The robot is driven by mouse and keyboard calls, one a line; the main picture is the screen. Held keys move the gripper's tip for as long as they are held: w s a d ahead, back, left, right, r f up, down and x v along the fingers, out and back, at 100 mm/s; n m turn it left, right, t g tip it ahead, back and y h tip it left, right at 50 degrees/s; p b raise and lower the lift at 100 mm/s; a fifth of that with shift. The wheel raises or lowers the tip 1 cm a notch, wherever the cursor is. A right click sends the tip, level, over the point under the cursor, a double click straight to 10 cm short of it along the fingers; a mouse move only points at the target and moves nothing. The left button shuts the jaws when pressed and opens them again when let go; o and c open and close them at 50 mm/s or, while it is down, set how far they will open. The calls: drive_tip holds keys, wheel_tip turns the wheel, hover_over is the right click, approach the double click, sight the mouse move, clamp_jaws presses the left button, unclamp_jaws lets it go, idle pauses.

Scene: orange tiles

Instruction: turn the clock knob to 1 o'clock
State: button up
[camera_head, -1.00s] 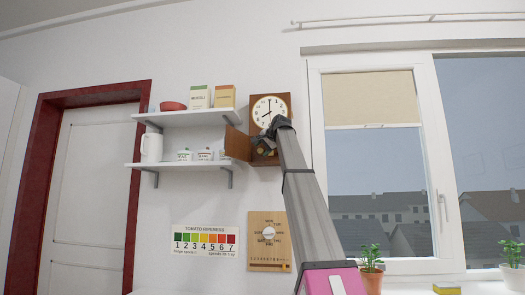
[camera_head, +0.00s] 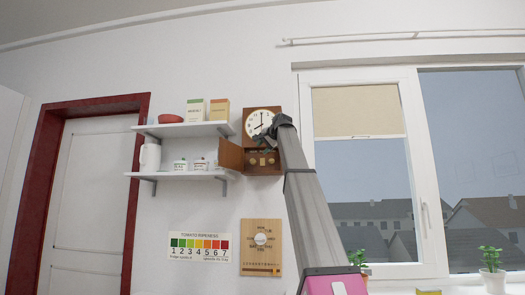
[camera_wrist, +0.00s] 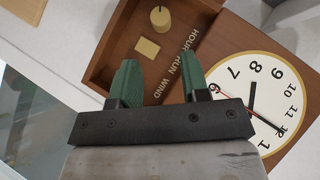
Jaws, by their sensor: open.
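The wooden clock (camera_head: 249,126) hangs on the wall, its white dial (camera_head: 262,120) above an open compartment (camera_head: 263,170). The long hand points to 12 and the short hand to 8. In the wrist view the dial (camera_wrist: 268,88) is at the right. My gripper (camera_head: 265,138) is at the dial's lower edge in the head view. In the wrist view its green fingers (camera_wrist: 158,80) are apart and empty, covering part of the compartment.
The compartment's little door (camera_head: 230,156) stands open to the left, close to the shelves (camera_head: 190,130) with boxes, a bowl and jars. A wooden calendar board (camera_head: 261,258) hangs below. A window (camera_head: 360,165) is at the right.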

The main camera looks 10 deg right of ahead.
sight(253, 161)
drive_tip(key=w+a+f+t+h, duration=0.1)
drive_tip(key=w, duration=0.2)
drive_tip(key=w+a+f+m+t+h, duration=0.1)
drive_tip(key=w+f, duration=0.1)
drive_tip(key=w, duration=0.1)
drive_tip(key=w+a+f+h, duration=0.1)
drive_tip(key=w+f+h, duration=0.1)
drive_tip(key=w, duration=0.2)
drive_tip(key=shift+a+m+t, duration=0.3)
drive_tip(key=shift+a+t, duration=0.1)
drive_tip(key=shift+s, duration=0.1)
drive_tip(key=c, duration=0.6)
